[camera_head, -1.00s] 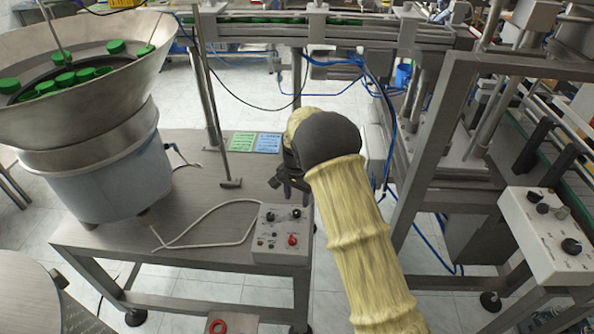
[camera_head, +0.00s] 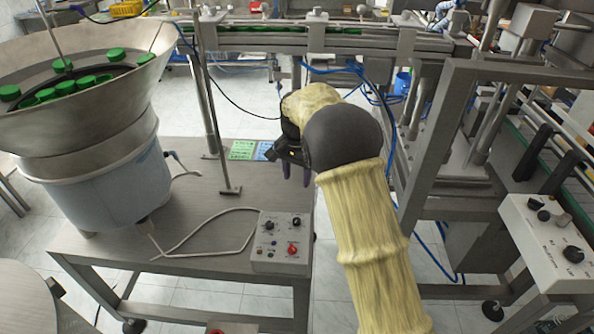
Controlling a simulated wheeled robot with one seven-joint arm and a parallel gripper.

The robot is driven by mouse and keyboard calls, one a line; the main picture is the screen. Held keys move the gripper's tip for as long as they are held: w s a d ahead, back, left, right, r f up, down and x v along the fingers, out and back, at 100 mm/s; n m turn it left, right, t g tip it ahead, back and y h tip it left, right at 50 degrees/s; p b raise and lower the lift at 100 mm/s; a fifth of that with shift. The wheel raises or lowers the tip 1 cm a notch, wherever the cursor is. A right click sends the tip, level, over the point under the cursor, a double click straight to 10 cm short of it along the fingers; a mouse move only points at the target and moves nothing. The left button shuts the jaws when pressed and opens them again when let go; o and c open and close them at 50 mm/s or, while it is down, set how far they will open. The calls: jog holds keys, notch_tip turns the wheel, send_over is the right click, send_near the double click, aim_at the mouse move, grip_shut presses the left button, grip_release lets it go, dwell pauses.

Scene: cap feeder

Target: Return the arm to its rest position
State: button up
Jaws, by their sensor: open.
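My arm, in a yellowish sleeve with a dark joint, rises from the bottom right of centre in the head view. My gripper (camera_head: 296,172) hangs at its end, to the left of the dark joint. Its two dark fingers point down above the right side of the metal table (camera_head: 195,225). The fingers stand apart and nothing shows between them. The gripper is clear of the control box and partly hidden by my own arm.
A feeder bowl (camera_head: 140,85) with green caps (camera_head: 66,87) stands at the left. A control box (camera_head: 281,242) with a red knob sits at the table's front right. A conveyor (camera_head: 270,40) crosses the back. A metal frame (camera_head: 432,150) and another control box (camera_head: 548,240) stand at the right.

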jog(key=s+d+r+n+t+p, duration=0.1)
jog(key=s+d+r+n+p, duration=0.1)
jog(key=s+d, duration=0.7)
jog(key=s+d+r+n+t+p, duration=0.1)
jog(key=s+d+r+n+p, duration=0.2)
jog(key=s+d, duration=0.6)
jog(key=s, duration=0.8)
jog(key=shift+s+r+n+t, duration=0.2)
jog(key=shift+r+n+t, duration=0.1)
